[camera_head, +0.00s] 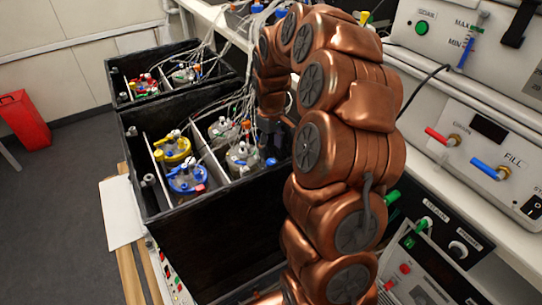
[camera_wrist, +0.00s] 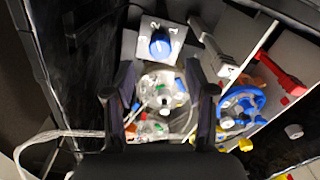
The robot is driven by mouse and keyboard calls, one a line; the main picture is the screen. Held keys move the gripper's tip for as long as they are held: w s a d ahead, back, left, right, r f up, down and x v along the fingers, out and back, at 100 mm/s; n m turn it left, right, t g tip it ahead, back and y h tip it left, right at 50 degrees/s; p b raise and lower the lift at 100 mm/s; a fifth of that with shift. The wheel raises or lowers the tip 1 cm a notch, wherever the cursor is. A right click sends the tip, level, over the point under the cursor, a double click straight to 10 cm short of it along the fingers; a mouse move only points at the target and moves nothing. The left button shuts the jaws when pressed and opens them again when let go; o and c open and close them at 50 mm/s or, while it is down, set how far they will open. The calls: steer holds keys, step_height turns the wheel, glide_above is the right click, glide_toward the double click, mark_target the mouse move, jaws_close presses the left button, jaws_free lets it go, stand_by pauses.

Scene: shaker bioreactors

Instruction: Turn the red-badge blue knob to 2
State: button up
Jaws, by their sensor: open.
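A blue knob (camera_wrist: 160,45) sits on a light square plate (camera_wrist: 143,46) in the wrist view, with the marks 2 and 1 beside it. No red badge can be made out on this plate. My gripper (camera_wrist: 160,72) is open, its two dark fingers apart with nothing held between them. The knob shows just beyond the fingertips, roughly centred between them. In the head view a small blue knob (camera_head: 271,162) shows at the right end of the near black box, just below my gripper (camera_head: 268,139), which is partly hidden there.
A clear-topped vessel (camera_wrist: 160,88) with tubes shows between my fingers. A blue-lidded vessel (camera_wrist: 243,101) stands beside it. The black box (camera_head: 205,235) has high walls and dividers. A bench with instrument panels (camera_head: 490,160) stands at the right.

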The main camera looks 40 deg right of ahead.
mark_target(271, 161)
step_height(271, 161, up, 6)
steer(key=shift+r, duration=0.15)
stand_by(0.7)
steer(key=s+a+r+p, duration=0.3)
steer(key=s+a+r, duration=0.2)
steer(key=a, duration=0.3)
steer(key=s+a+r+p, duration=0.1)
steer(key=s+a, duration=0.3)
steer(key=s, duration=0.4)
steer(key=s+a+r+m+g+p, duration=0.1)
steer(key=s+a+r+p, duration=0.1)
steer(key=s, duration=0.7)
steer(key=s+a+r+m+p, duration=0.1)
steer(key=s+a+p, duration=0.2)
steer(key=s+a, duration=0.4)
steer(key=shift+s+r+g+p, duration=0.3)
steer(key=shift+s+g, duration=0.1)
steer(key=shift+s, duration=0.25)
